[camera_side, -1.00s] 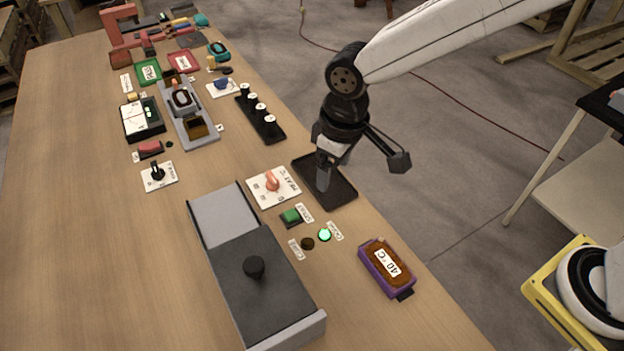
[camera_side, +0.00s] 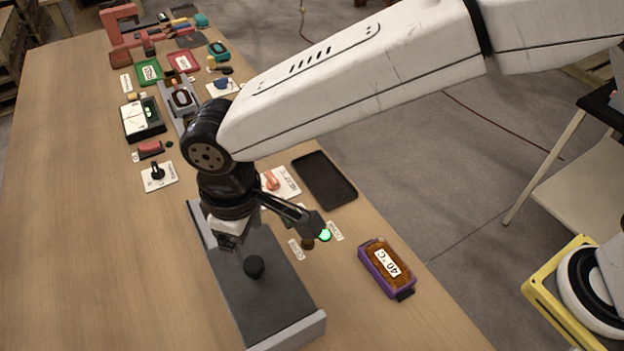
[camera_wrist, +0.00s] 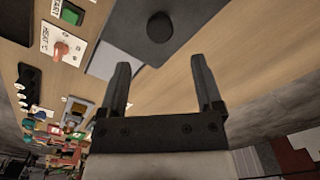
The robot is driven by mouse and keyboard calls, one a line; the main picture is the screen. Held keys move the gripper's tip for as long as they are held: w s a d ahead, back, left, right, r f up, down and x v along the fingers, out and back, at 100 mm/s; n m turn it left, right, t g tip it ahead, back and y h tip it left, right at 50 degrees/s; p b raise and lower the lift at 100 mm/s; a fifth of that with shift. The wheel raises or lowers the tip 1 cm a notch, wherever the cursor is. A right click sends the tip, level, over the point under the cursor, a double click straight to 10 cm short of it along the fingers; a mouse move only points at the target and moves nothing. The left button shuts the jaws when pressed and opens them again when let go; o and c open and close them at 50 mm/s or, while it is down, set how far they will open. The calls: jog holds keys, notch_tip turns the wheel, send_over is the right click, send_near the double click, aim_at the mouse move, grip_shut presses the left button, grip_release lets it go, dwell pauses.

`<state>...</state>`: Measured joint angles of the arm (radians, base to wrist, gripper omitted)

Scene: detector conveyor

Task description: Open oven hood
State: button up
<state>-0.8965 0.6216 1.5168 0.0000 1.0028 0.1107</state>
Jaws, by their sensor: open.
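The oven is a long grey box at the front of the table. Its dark sliding hood (camera_side: 275,300) has a round black knob (camera_side: 254,266) on top. The hood also shows at the top of the wrist view (camera_wrist: 190,22), with the knob (camera_wrist: 160,27) ahead of the fingers. My gripper (camera_wrist: 165,85) is open and empty, its two fingers apart. In the side view my gripper (camera_side: 232,255) is over the oven's far part, just behind and left of the knob, and looks apart from it. My arm hides part of the oven's far end.
A purple-framed 40 °C block (camera_side: 387,267) lies right of the oven. A lit green lamp (camera_side: 325,235) and the heat dial (camera_side: 272,180) are close by. An empty black tray (camera_side: 325,180) lies behind. The table left of the oven is clear.

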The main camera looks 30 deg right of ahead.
aim_at(253, 264)
jog(key=shift+f, duration=3.5)
grip_shut()
